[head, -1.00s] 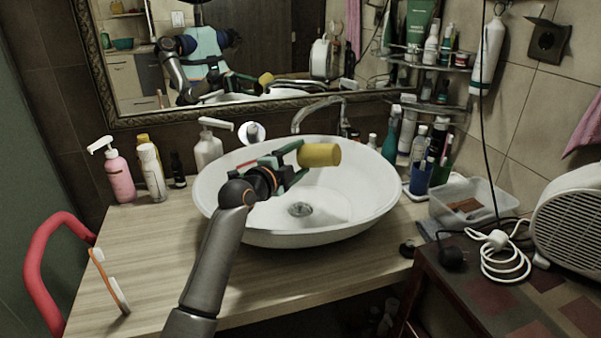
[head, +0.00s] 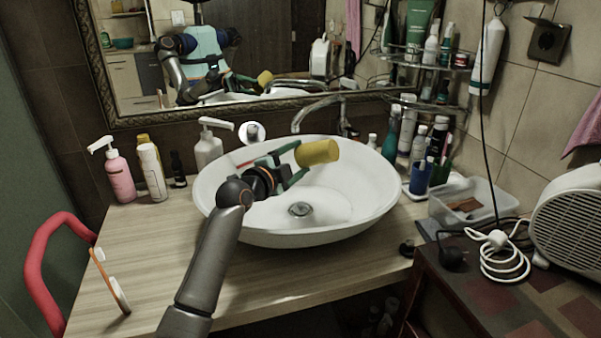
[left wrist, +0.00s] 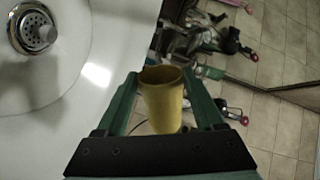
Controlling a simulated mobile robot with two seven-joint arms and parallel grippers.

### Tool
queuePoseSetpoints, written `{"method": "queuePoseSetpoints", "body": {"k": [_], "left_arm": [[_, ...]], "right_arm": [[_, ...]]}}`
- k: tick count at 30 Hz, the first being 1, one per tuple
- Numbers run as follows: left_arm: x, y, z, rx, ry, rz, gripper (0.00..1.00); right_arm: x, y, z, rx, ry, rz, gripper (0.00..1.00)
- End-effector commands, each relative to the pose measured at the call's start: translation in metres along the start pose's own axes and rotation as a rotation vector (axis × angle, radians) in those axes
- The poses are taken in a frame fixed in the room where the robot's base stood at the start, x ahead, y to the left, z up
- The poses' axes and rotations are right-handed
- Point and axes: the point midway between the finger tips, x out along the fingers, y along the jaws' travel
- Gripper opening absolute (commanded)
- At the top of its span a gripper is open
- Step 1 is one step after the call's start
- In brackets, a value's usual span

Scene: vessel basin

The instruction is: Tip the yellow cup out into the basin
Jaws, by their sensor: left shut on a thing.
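The yellow cup (head: 317,153) is held above the white basin (head: 365,208), over its back part. It lies nearly on its side in the head view. My left gripper (head: 297,163) is shut on it. In the left wrist view the yellow cup (left wrist: 162,104) sits between the two green fingers of my left gripper (left wrist: 163,100), with its rim showing. The basin's drain (head: 300,209) shows below the cup and looks clear. I cannot tell whether anything is inside the cup. My right gripper is not in view.
A faucet (head: 318,106) curves over the basin's back edge. A pink pump bottle (head: 119,176) and other bottles stand on the left. The counter's front left is mostly bare.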

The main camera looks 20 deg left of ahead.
Motion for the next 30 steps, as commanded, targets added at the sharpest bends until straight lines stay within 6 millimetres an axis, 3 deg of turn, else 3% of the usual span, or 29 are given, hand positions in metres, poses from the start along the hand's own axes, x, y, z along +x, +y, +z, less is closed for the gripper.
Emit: {"method": "queuePoseSetpoints", "body": {"k": [30], "left_arm": [[-0.0001,-0.0003,0.0046,-0.137,0.014,-0.002,0.17]], "right_arm": [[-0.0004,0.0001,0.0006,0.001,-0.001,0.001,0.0]]}}
